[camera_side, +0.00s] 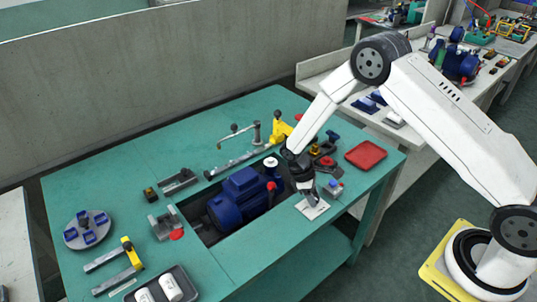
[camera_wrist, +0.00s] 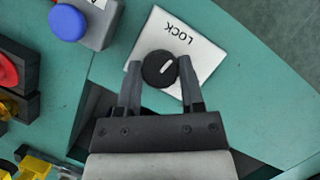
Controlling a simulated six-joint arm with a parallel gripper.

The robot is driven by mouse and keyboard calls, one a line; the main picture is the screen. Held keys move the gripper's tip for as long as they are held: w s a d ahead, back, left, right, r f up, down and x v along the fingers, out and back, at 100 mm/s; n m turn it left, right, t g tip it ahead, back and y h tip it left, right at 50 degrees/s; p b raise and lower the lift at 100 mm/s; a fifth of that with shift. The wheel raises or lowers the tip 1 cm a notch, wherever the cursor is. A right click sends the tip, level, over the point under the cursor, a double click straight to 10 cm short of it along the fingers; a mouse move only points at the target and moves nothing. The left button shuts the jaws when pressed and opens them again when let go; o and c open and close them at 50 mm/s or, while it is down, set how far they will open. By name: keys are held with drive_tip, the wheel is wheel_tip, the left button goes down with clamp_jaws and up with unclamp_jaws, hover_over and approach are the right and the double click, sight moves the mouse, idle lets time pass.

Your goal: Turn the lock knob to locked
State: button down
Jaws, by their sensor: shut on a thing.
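In the wrist view, the lock knob (camera_wrist: 157,72) is a round black knob with a white pointer line. It sits on a white plate (camera_wrist: 203,57) marked LOCK. The pointer line slants from lower left to upper right, with the text upside down in this view. My gripper (camera_wrist: 159,74) has one finger on each side of the knob and is shut on it. In the side view, my gripper (camera_side: 306,192) points down at the plate (camera_side: 313,209) near the table's front right edge. The knob is hidden there by the gripper.
A grey box with a blue button (camera_wrist: 69,22) is close by at the upper left in the wrist view. In the side view, a blue motor pump (camera_side: 236,197) sits in the table opening left of my gripper. A red tray (camera_side: 366,155) lies behind it on the right.

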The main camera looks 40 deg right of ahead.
drive_tip(key=shift+n, duration=0.8)
drive_tip(key=shift+h, duration=0.3)
drive_tip(key=shift+c, duration=1.1)
unclamp_jaws()
drive_tip(key=shift+r, duration=0.15)
drive_tip(key=v, duration=0.7)
drive_tip(key=shift+r, duration=0.25)
drive_tip(key=shift+s+a+r+t, duration=0.1)
drive_tip(key=shift+r+t, duration=0.05)
drive_tip(key=shift+t, duration=0.15)
